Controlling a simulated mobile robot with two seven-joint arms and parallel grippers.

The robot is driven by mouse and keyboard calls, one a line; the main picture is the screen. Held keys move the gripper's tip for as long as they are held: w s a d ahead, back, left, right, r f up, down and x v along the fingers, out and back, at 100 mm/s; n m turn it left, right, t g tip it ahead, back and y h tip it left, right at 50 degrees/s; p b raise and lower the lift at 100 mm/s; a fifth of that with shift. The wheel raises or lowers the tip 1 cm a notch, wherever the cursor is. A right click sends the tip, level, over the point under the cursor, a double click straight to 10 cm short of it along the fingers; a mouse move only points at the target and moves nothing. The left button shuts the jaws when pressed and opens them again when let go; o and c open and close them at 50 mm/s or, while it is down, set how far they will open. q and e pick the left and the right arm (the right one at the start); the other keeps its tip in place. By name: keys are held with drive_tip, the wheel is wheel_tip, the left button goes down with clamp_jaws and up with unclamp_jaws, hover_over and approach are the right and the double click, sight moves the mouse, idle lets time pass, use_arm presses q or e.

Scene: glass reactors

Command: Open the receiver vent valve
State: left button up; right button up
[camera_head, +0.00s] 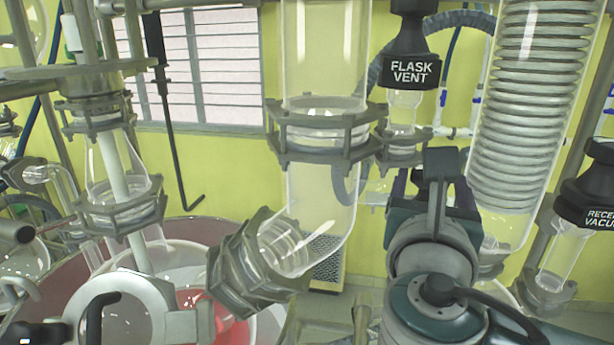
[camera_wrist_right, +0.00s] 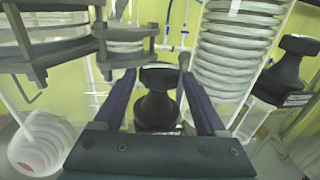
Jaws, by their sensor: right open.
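My right gripper (camera_wrist_right: 158,82) is open in the right wrist view, with its two dark purple fingers on either side of a black valve knob (camera_wrist_right: 156,108). The knob has a wide cap and narrow neck. No label on it is readable, so I cannot confirm that it is the receiver vent valve. Gaps show beside the knob. In the head view my right wrist covers this spot. A black FLASK VENT valve (camera_head: 411,68) stands above my wrist, and a black valve with a cut-off label starting "RECE" (camera_head: 592,190) is at the right edge.
A ribbed glass condenser (camera_head: 530,110) stands right of my right arm and also close by in the wrist view (camera_wrist_right: 235,50). A clamped glass column (camera_head: 325,55) with a metal collar (camera_head: 322,135) stands to the left. Glass joints leave little free room.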

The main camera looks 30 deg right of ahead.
drive_tip(key=shift+b+x, duration=0.35)
drive_tip(key=shift+x, duration=1)
drive_tip(key=c, duration=1.1)
